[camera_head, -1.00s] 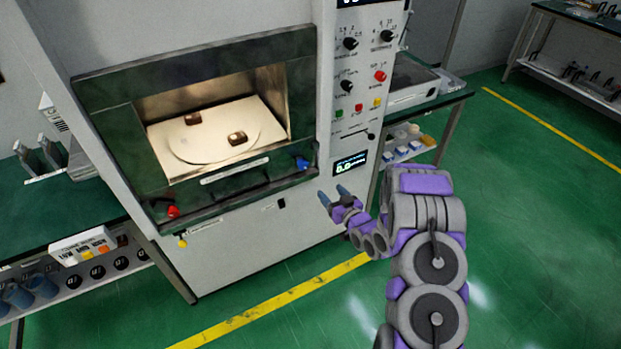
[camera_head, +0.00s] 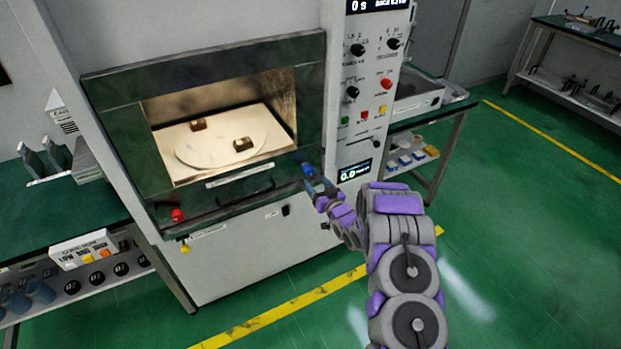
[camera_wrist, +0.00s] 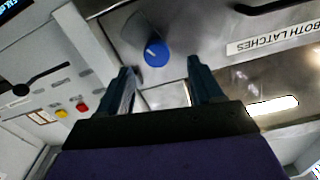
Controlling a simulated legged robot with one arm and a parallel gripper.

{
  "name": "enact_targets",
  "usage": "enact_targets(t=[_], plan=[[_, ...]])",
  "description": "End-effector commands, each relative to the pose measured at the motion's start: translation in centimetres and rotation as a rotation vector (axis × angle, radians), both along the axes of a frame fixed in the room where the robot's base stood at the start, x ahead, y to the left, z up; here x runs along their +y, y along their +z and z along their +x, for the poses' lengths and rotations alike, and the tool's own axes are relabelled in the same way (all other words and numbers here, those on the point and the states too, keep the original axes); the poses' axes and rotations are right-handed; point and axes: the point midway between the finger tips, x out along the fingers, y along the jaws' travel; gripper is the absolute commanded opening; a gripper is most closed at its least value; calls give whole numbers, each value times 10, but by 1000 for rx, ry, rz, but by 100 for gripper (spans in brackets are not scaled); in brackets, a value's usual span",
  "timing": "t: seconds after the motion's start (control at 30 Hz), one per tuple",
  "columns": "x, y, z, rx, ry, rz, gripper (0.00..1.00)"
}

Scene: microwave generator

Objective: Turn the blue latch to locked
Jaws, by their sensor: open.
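The blue latch (camera_head: 308,170) is at the lower right corner of the microwave door frame. In the wrist view the blue latch (camera_wrist: 156,53) is a round knob with a pale mark, ahead of my gripper and between the lines of its two fingers. My gripper (camera_head: 320,185) is open and empty, close to the latch. The wrist view shows the open fingers (camera_wrist: 160,82) apart, with the knob beyond their tips. I cannot tell whether a finger touches it.
A red latch (camera_head: 178,215) sits at the door's lower left, with a yellow knob (camera_head: 184,248) below it. The control panel (camera_head: 365,100) is right of the door. Two brown blocks (camera_head: 242,144) lie inside on the turntable. The green floor (camera_head: 500,230) at right is clear.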

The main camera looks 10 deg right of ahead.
Motion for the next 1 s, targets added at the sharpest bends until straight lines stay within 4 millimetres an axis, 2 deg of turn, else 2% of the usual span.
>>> enact_targets(t=[0.1, 0.3, 0.5, 0.8, 1.0], plan=[[6, -2, 19, -2, 2, -1, 66], [11, 0, 41, -4, 1, -1, 66], [15, 1, 52, -2, -1, 1, 66], [15, 1, 53, -1, -1, 0, 66], [15, 1, 53, -1, -1, 0, 47]])
